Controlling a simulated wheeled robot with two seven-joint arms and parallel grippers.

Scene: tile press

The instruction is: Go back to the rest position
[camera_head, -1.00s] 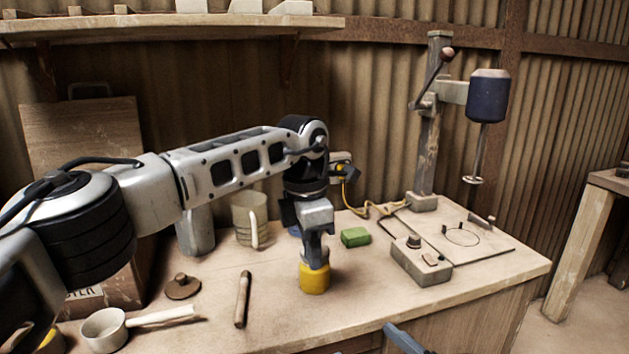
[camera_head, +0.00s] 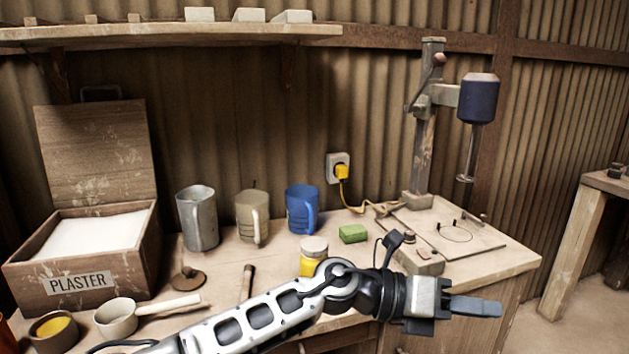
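My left gripper (camera_head: 474,307) is low in front of the bench's right front edge and points right. Its fingers show from the side and overlap, so I cannot tell whether they are open or shut. No object shows at the fingertips. My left forearm crosses the lower picture and hides part of the bench front. The yellow jar with a pale lid (camera_head: 312,248) stands upright on the bench behind my arm, apart from the gripper; its lower part is hidden. My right gripper is not in view.
On the bench (camera_head: 225,277) stand a plaster box (camera_head: 76,283), a grey jug (camera_head: 198,220), a beige jug (camera_head: 252,215), a blue jug (camera_head: 302,209), a green block (camera_head: 353,234), a ladle-like pan (camera_head: 116,318) and the press (camera_head: 427,150). The control box (camera_head: 418,262) is close behind my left wrist.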

